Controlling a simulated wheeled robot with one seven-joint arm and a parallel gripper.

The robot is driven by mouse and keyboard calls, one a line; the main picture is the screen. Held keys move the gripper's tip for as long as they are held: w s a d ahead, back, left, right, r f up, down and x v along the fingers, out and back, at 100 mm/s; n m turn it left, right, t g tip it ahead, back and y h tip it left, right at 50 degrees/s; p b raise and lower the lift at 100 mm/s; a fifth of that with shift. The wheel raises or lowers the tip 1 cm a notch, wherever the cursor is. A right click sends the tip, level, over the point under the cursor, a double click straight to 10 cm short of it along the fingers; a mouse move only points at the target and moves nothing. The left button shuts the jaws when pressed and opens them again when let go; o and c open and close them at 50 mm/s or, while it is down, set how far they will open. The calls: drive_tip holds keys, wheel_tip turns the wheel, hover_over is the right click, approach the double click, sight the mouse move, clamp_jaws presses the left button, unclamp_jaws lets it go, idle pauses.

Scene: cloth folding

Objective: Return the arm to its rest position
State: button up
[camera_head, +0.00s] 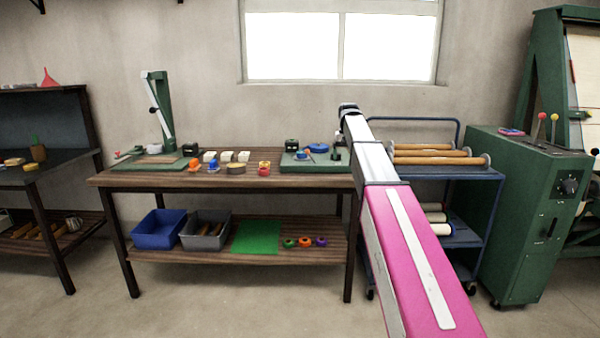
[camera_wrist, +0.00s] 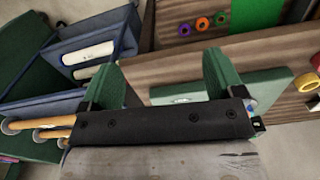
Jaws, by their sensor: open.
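My arm shows in the head view as a pink and white link reaching from the bottom right up to the right end of the workbench. My gripper (camera_wrist: 160,82) shows in the wrist view as two green fingers set wide apart, with nothing between them. In the head view the fingers cannot be made out. A flat green cloth (camera_head: 256,237) lies on the bench's lower shelf and also shows at the top of the wrist view (camera_wrist: 256,14). The gripper is apart from it.
The workbench (camera_head: 130,180) holds a green board (camera_head: 308,165), a green stand and several small items. Blue (camera_head: 159,230) and grey (camera_head: 205,231) bins sit below. A blue cart (camera_head: 487,205) with rolls stands right, beside a green cabinet (camera_head: 520,225). The floor in front is clear.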

drive_tip(key=s+f+n, duration=0.1)
drive_tip(key=s+f, duration=3.5)
drive_tip(key=f, duration=0.2)
drive_tip(key=shift+s+f, duration=0.35)
drive_tip(key=shift+f, duration=0.05)
